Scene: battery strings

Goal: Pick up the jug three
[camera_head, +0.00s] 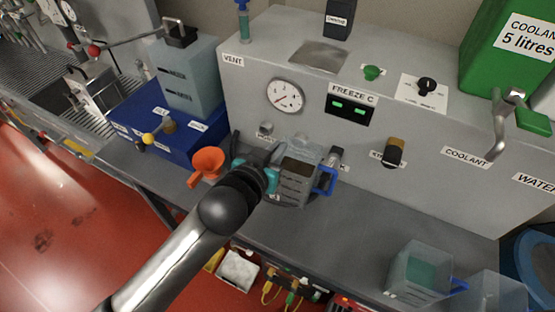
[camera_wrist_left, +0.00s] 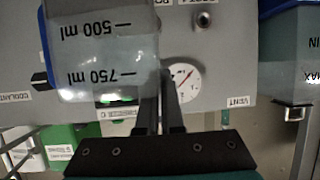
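A clear jug (camera_head: 296,181) with dark scale marks and a blue handle (camera_head: 326,182) stands on the grey bench against the machine. I cannot read a number three on it. In the left wrist view the jug (camera_wrist_left: 100,60) appears upside down, with 500 ml and 750 ml marks. There, my left gripper's fingers (camera_wrist_left: 160,95) are close together with a narrow gap, at the jug's edge. Whether they grip its wall is unclear. Two more clear jugs (camera_head: 418,270) (camera_head: 495,295) stand at the lower right. My right gripper is out of view.
A blue box (camera_head: 165,125) stands further left. The grey machine (camera_head: 300,65), with a gauge (camera_head: 286,97) and taps, rises behind the jug. The bench (camera_head: 330,235) is clear between the jugs.

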